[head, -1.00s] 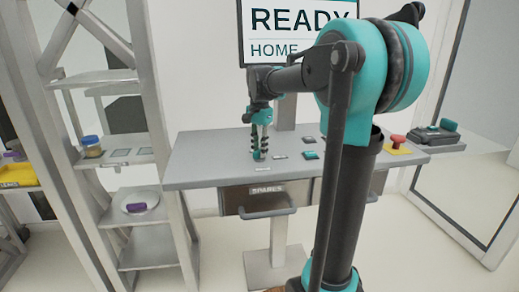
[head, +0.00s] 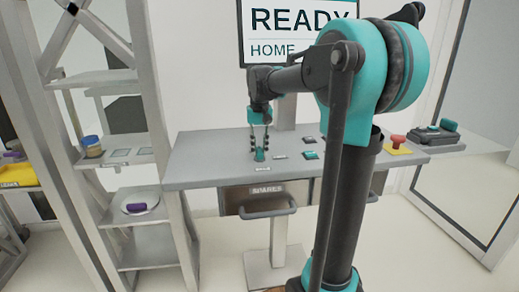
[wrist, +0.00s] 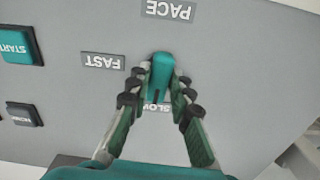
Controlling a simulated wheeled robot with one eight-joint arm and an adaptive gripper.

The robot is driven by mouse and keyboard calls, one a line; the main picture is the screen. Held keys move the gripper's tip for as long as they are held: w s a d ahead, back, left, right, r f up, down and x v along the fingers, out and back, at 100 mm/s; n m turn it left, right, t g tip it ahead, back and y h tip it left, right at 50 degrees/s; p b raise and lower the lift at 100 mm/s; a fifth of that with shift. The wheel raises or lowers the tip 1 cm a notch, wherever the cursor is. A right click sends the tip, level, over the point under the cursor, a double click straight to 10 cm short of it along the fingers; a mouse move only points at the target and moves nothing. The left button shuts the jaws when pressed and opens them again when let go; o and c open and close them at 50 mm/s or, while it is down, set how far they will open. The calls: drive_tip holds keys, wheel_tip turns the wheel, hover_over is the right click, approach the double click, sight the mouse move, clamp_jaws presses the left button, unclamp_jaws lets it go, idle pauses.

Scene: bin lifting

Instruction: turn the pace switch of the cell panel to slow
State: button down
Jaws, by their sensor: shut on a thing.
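The pace switch (wrist: 160,72) is a teal lever knob on the grey cell panel (wrist: 240,60). In the wrist view the lettering is upside down. The PACE label (wrist: 168,9) is above the knob, the FAST label (wrist: 103,61) is to its left, and the SLOW label (wrist: 156,108) is just below it, partly covered. The knob's dark mark points down at SLOW. My gripper (wrist: 161,80) is shut on the knob, one finger on each side. In the head view my gripper (head: 259,148) reaches down to the panel top around the knob.
A teal START button (wrist: 18,45) and a dark button (wrist: 24,114) are at the left of the wrist view. In the head view a red button (head: 397,141) is at the panel's right. A SPARES drawer (head: 235,199) is below. A shelf rack (head: 140,160) stands left.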

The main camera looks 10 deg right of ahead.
sight(260, 150)
drive_tip(key=shift+n, duration=0.6)
drive_tip(key=c, duration=1.4)
unclamp_jaws()
drive_tip(key=shift+o, duration=0.2)
wheel_tip(260, 150, up, 12)
